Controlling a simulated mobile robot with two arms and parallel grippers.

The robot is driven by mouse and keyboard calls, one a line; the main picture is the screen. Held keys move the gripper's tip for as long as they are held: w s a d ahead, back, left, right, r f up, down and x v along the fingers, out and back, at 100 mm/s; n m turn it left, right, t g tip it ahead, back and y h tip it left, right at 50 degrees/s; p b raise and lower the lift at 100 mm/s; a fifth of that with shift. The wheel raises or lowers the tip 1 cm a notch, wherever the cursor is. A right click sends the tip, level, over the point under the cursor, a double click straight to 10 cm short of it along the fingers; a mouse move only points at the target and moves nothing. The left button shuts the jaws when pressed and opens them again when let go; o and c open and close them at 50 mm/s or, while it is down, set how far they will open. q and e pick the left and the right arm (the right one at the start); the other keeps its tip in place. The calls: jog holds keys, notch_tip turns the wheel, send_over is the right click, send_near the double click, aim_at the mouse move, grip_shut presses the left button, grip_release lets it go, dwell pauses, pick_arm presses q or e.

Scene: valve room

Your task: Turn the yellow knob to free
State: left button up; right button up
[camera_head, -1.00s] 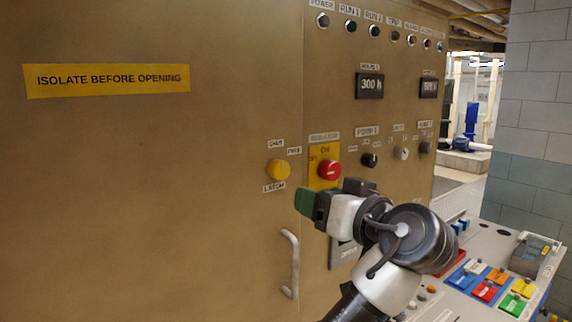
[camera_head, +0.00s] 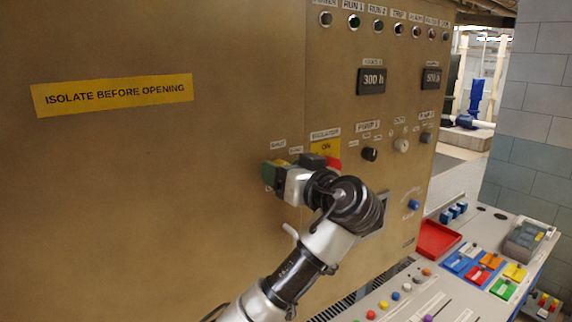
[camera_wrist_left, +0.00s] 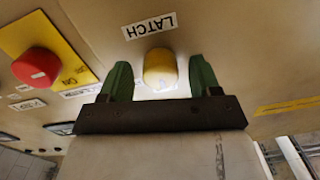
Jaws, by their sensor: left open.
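The yellow knob (camera_wrist_left: 160,66) is on the tan cabinet front beside a white LATCH label (camera_wrist_left: 149,26). In the left wrist view my left gripper (camera_wrist_left: 160,75) is open, with one green finger on each side of the knob and gaps visible between them. Whether a fingertip touches it, I cannot tell. In the head view my left gripper (camera_head: 273,172) is at the panel and covers nearly all of the knob. My right gripper is not in view.
A red knob (camera_wrist_left: 36,67) on a yellow plate sits close beside the gripper. Black knob (camera_head: 370,154) and grey knob (camera_head: 401,145) are farther right. A console with a red tray (camera_head: 437,239) and coloured switches stands at the lower right.

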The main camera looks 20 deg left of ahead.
pick_arm(q)
jog(key=c, duration=0.9)
jog(key=shift+f+m+b, duration=0.1)
jog(key=shift+m+b, duration=0.25)
jog(key=shift+m, duration=0.05)
jog(key=shift+m+t, duration=0.3)
jog(key=shift+m, duration=8.3)
jog(key=o, duration=0.9)
jog(key=shift+d, duration=0.1)
